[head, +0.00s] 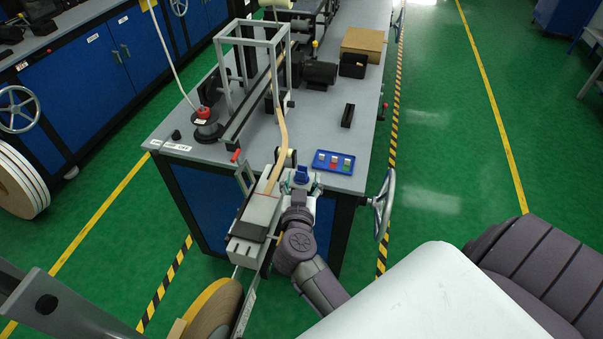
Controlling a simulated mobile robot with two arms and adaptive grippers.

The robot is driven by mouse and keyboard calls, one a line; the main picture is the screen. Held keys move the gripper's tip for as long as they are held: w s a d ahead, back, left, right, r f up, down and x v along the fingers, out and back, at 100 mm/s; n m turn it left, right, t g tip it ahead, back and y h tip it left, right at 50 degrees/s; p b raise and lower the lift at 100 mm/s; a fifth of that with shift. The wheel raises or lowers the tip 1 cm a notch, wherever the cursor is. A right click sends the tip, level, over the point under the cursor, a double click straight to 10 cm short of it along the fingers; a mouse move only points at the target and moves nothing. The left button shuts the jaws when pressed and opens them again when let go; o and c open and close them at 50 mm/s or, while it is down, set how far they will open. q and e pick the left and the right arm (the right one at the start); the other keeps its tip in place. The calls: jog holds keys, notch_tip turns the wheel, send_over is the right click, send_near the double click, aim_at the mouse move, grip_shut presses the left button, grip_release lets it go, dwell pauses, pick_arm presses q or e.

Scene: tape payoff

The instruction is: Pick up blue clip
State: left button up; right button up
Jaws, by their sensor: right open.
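The blue clip (300,175) is a small blue piece near the front edge of the grey workbench, beside the end of the tape guide. My right gripper (301,184) is at the clip, with its fingers open around or just in front of it. The gripper and wrist hide the clip's lower part, so I cannot tell whether the fingers touch it. My left gripper is not in view.
A blue tray with small coloured pieces (334,161) lies right of the clip. The grey tape guide block (258,214) is close on the left, with tan tape (278,150) running back from it. A handwheel (384,203) sticks out at the bench's right side. A tape roll (213,309) stands in front.

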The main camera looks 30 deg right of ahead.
aim_at(301, 176)
jog(key=x, duration=0.4)
jog(key=shift+a+f, duration=0.2)
jog(key=shift+f, duration=0.05)
jog(key=c, duration=1.2)
jog(key=shift+o, duration=0.2)
jog(key=shift+r, duration=0.1)
